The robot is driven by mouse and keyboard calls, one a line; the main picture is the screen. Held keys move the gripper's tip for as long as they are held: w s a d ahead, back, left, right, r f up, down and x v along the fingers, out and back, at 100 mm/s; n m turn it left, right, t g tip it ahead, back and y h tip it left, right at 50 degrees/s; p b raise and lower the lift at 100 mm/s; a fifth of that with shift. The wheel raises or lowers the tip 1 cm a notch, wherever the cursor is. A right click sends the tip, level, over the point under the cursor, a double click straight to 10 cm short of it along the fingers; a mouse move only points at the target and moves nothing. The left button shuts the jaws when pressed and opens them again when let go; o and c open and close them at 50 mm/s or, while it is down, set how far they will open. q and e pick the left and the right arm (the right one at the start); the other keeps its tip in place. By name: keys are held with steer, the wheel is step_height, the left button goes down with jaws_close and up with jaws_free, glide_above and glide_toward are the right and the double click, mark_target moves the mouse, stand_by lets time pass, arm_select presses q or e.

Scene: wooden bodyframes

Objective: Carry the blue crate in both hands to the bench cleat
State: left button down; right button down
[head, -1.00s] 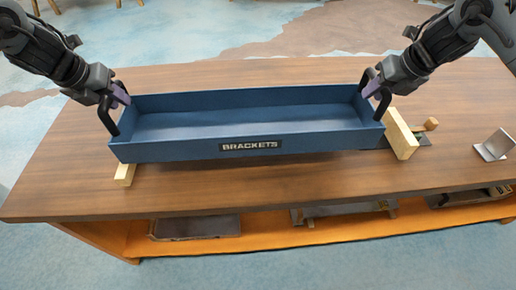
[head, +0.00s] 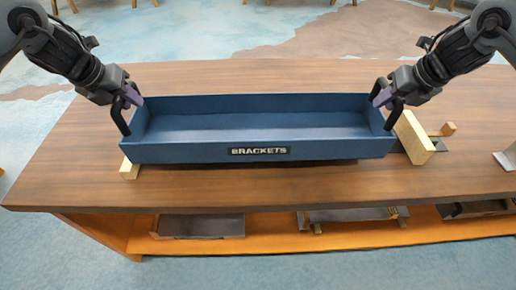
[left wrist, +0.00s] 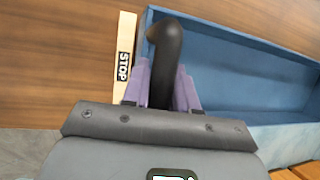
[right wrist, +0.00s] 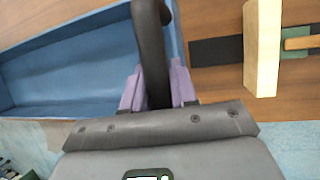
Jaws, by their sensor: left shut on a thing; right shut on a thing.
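The long, open blue crate (head: 250,152), labelled BRACKETS, looks empty and nearly level, low over the bench. A dark shadow shows under its front; I cannot tell whether it touches the bench. My left gripper (head: 133,100) is shut on the crate's left black handle (left wrist: 164,60). My right gripper (head: 383,97) is shut on its right black handle (right wrist: 150,45). A pale wooden strip (head: 130,169) stands by the crate's left end; in the left wrist view this strip (left wrist: 125,45) reads STOP. A pale wooden block (head: 414,137) stands by the right end. Neither is clearly named as the cleat.
The wooden bench (head: 270,185) is clear in front of and behind the crate. A small wooden-handled tool (head: 442,131) lies right of the block, and a metal piece (head: 506,158) at the right edge. An orange lower shelf (head: 270,238) holds metal trays.

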mark_target(146, 135)
arm_select(q)
steer(key=shift+a+f, duration=0.1)
steer(key=shift+f, duration=0.05)
arm_select(e)
steer(key=shift+d+f, duration=0.1)
steer(key=shift+f, duration=0.05)
